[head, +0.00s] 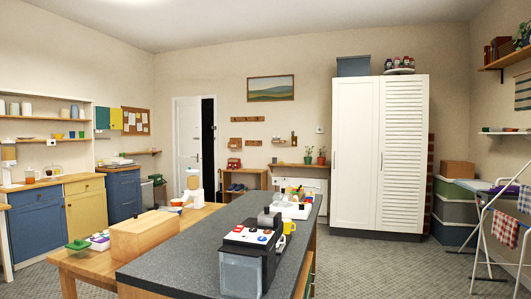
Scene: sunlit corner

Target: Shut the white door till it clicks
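The white door (188,135) is in the back wall, left of the middle of the head view. It stands partly open. A tall dark gap (208,130) shows between its right side and the frame. Its lower part is partly hidden by things on the tables in front. I cannot tell which way the leaf swings. My gripper is not in view.
A dark-topped counter (190,245) with a black-and-white appliance (250,240) and a wooden table (75,262) fill the foreground, between me and the door. A tall white cupboard (355,150) appears shut. A drying rack (492,235) stands at right. Carpet (375,270) is clear at right of the counter.

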